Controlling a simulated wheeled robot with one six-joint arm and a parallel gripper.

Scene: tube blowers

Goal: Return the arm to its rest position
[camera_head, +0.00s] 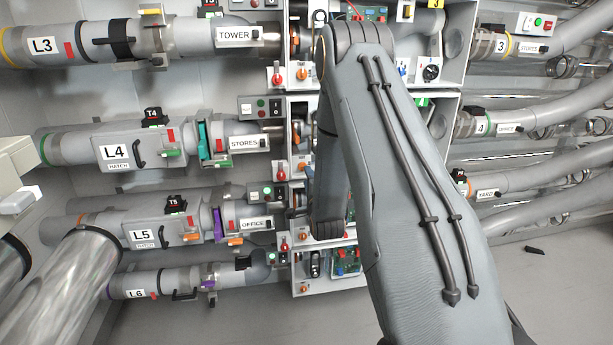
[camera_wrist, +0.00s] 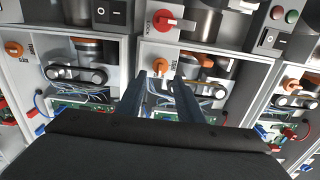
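My gripper (camera_wrist: 160,92) shows in the wrist view as two dark fingers reaching forward, with a gap between the tips. It is open, and I see nothing held between the fingers. The fingers point at an open equipment cabinet (camera_wrist: 141,60) with wires, a motor and a green circuit board inside. I cannot tell whether the tips touch anything there. In the head view my grey arm covers the middle of the picture, bent at an elbow near the top. The gripper itself is mostly hidden behind the arm in that view.
Labelled pipes L3 (camera_head: 88,40), L4 (camera_head: 75,150), L5 (camera_head: 110,232) and L6 (camera_head: 125,284) run along the left wall. More pipes (camera_head: 550,118) fill the right side. A red rotary switch (camera_wrist: 165,20) sits above the fingers.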

